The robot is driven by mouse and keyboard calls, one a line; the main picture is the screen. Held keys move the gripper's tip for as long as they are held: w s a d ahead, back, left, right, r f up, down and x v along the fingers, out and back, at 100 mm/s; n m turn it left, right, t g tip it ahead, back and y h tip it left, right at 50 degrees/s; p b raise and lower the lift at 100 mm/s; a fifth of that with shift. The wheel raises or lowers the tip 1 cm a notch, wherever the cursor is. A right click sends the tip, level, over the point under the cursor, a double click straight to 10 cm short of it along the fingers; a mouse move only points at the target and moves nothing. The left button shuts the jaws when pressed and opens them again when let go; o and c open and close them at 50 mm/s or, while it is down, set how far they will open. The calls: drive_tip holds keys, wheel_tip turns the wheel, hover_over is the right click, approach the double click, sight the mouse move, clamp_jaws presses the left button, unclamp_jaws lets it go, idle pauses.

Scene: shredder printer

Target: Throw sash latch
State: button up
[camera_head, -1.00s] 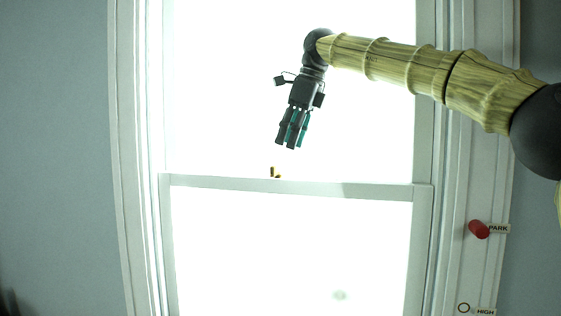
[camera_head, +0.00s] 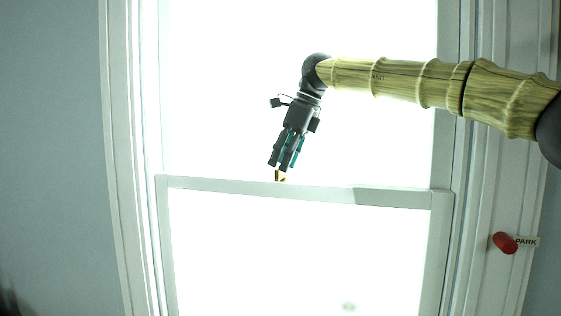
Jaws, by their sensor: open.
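The sash latch (camera_head: 280,176) is a small brass-yellow piece on top of the white meeting rail (camera_head: 230,185), near the middle of the window. Its upper part is partly hidden by my gripper. My gripper (camera_head: 281,169) is dark with teal inner parts. It points down and slightly left, with its fingertips right at the latch's top. The fingers are open. I cannot tell whether they touch the latch or straddle it.
A red knob (camera_head: 504,243) with a PARK tag (camera_head: 526,242) sits on the right window casing. My arm reaches in from the right across the upper pane. The bright panes are otherwise clear around my gripper. A grey-blue wall (camera_head: 50,160) is at the left.

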sight(280, 173)
drive_tip(key=shift+x, duration=1.2)
drive_tip(key=shift+s, duration=0.1)
drive_tip(key=shift+a, duration=0.1)
clamp_jaws()
